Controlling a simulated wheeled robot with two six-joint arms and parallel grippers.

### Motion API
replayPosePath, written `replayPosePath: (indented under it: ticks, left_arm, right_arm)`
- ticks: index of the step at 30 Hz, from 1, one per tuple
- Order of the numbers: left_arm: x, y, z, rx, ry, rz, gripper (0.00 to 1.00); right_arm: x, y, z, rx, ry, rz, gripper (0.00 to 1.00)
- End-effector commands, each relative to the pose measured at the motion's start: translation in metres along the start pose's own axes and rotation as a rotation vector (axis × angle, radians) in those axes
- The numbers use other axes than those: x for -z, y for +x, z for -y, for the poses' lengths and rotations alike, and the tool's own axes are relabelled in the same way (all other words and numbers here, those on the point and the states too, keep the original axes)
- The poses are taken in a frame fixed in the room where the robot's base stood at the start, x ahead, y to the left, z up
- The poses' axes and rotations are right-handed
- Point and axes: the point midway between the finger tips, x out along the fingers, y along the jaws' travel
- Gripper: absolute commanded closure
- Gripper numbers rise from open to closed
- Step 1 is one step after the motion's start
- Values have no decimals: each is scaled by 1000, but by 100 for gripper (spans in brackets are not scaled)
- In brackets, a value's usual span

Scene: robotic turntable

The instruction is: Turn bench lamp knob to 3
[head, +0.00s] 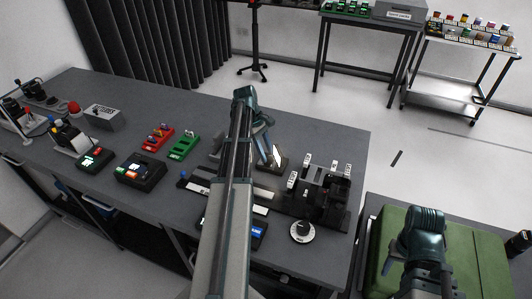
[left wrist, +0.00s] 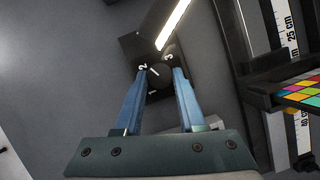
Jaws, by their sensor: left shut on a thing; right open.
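The bench lamp (head: 279,160) stands on the dark bench, and its lit bar shows white in the head view. In the left wrist view the black lamp base (left wrist: 133,46) and glowing bar (left wrist: 173,24) are at the top. The round black knob (left wrist: 158,78) sits below them, with a white 2 at its upper left and a white 3 at its upper right. My left gripper (head: 268,148) is shut on the knob, one blue finger on each side. My right gripper (head: 394,257) is open and empty, over the green mat.
A white round dial (head: 302,231) and a black rack (head: 325,195) stand on the bench right of my left arm. Red (head: 158,137) and green (head: 184,146) trays lie to the left. A ruler and colour chart (left wrist: 302,92) show in the wrist view.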

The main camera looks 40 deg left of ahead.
Motion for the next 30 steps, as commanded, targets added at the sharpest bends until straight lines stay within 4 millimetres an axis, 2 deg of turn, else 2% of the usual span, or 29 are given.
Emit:
replayPosePath:
  ticks: [30]
  left_arm:
    - [-4,2,-9,358,862,-2,100]
  right_arm:
    - [0,0,0,0,0,0,50]
